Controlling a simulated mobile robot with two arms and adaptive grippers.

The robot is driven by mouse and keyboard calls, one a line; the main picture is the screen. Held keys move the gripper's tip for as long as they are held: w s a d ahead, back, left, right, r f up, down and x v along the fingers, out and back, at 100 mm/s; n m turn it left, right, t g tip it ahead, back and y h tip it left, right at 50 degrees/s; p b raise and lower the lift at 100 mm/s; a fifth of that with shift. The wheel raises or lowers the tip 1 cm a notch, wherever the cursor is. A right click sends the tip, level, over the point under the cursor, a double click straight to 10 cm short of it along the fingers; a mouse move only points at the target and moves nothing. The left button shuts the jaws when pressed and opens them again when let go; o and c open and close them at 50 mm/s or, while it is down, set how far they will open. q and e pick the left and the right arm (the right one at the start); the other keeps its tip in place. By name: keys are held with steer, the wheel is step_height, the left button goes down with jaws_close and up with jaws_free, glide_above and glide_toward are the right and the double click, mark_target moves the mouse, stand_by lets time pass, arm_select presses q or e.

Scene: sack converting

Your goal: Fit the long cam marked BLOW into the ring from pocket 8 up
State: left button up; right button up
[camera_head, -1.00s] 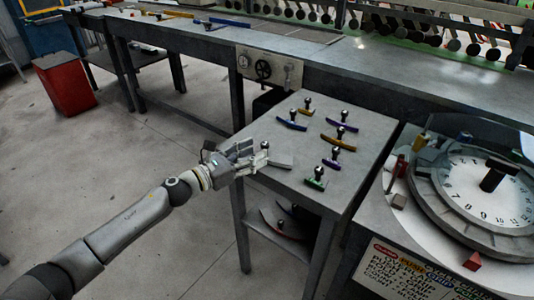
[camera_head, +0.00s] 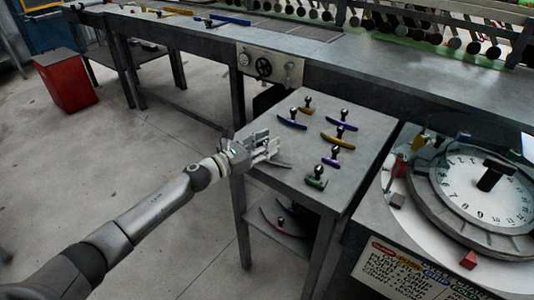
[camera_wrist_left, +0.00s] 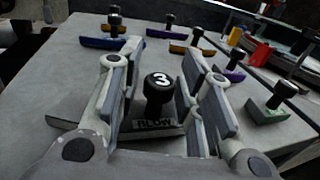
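The long grey cam marked BLOW (camera_wrist_left: 160,128) lies on the side table, with a black knob (camera_wrist_left: 158,86) standing up from it that bears a white 3. My left gripper (camera_wrist_left: 163,76) is open, with one finger on each side of the knob and a gap visible to both. In the head view my left gripper (camera_head: 274,149) is over the table's near left edge and hides most of the cam. The grey ring (camera_head: 432,196) lies around a numbered dial (camera_head: 490,190) at the right. I cannot make out pocket 8 clearly. My right gripper is not in view.
Several other knobbed cams stand on the table, among them purple (camera_head: 331,162), yellow (camera_head: 336,140), blue (camera_head: 292,123) and green (camera_head: 316,182). Small coloured blocks, one red (camera_head: 469,260), stand around the ring. A long bench (camera_head: 380,88) runs behind.

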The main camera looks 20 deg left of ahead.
arm_select(q)
jaws_close()
steer(key=shift+r, duration=0.1)
